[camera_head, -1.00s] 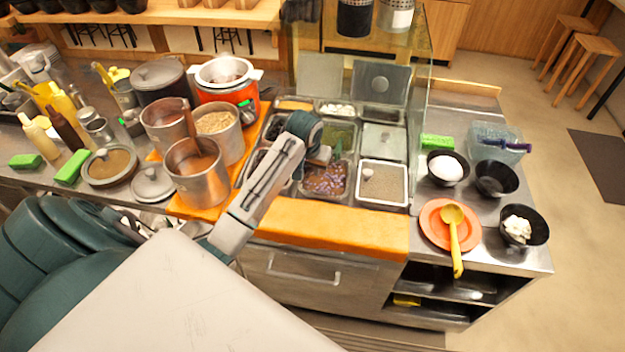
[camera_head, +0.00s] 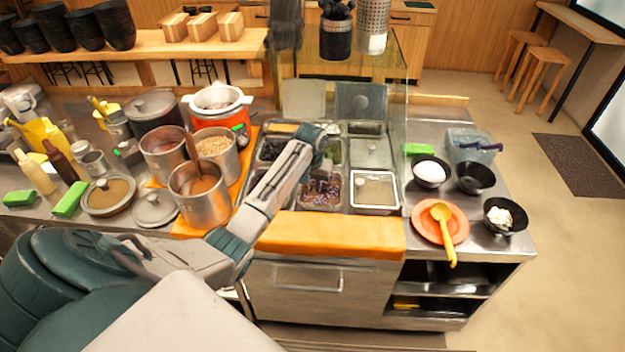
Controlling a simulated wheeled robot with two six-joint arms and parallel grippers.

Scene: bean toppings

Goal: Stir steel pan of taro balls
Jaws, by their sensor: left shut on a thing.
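The steel pan of taro balls (camera_head: 311,200) is sunk in the counter's topping well, filled with purple-brown balls. My left arm reaches in from the lower left. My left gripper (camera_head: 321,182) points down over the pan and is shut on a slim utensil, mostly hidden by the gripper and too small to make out. Its lower end appears to be in or just above the balls; I cannot tell which. The gripper and wrist cover the back part of the pan. My right gripper is not in view.
A steel pot (camera_head: 201,196) stands left of my arm. A glass guard (camera_head: 398,110) rises behind the well. An orange plate (camera_head: 456,222) with a yellow ladle (camera_head: 445,230) lies on the right counter.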

